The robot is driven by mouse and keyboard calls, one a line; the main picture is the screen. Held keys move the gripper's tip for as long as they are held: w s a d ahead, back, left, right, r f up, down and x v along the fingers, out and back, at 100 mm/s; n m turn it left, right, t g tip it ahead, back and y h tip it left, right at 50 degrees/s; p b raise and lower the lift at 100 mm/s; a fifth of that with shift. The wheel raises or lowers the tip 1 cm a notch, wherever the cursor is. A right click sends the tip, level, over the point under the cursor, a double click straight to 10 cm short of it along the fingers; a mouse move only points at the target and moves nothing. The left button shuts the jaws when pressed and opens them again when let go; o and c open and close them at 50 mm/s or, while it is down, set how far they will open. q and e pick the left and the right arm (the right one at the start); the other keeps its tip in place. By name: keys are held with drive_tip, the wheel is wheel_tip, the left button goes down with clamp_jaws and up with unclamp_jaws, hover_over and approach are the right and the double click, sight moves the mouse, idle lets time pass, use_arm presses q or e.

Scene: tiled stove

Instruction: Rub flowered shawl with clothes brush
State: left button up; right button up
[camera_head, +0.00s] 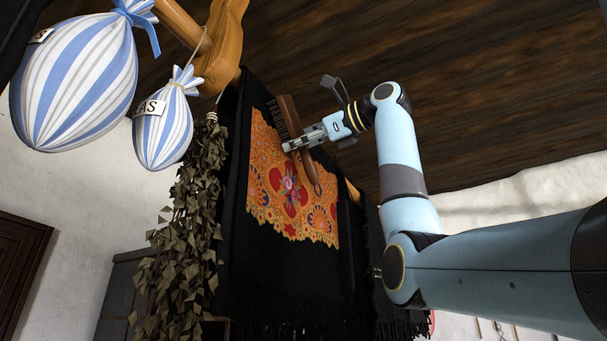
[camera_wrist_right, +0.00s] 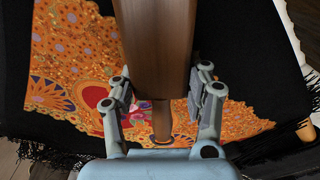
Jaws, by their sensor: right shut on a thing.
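The flowered shawl (camera_head: 266,180) is orange with red and blue flower patterns and a scalloped edge. It hangs over a black fringed cloth in the head view and also shows in the right wrist view (camera_wrist_right: 60,60). My right gripper (camera_head: 291,146) is shut on the clothes brush (camera_head: 293,120), a brown wooden brush with dark bristles. In the right wrist view the brush's wooden back (camera_wrist_right: 155,50) lies between the fingers of the gripper (camera_wrist_right: 163,100). The brush is over the shawl's upper right side; I cannot tell whether the bristles touch it. My left gripper is not in view.
Blue-and-white striped sacks (camera_head: 75,85) hang at the upper left. A string of dried leaves (camera_head: 190,215) hangs left of the shawl. The black cloth (camera_head: 265,270) surrounds the shawl. A dark wooden ceiling (camera_head: 450,80) lies behind my right arm.

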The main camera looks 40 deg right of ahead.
drive_tip(key=shift+s+a, duration=0.2)
drive_tip(key=shift+a, duration=0.3)
drive_tip(key=shift+s+a, duration=0.15)
drive_tip(key=shift+a, duration=0.3)
drive_tip(key=shift+d, duration=0.15)
drive_tip(key=shift+s+d+b, duration=0.1)
drive_tip(key=shift+s+b, duration=0.2)
drive_tip(key=shift+b, duration=0.2)
drive_tip(key=b+v, duration=0.2)
drive_tip(key=v, duration=0.3)
drive_tip(key=shift+s+d, duration=0.1)
drive_tip(key=shift+d, duration=0.05)
drive_tip(key=shift+b, duration=0.3)
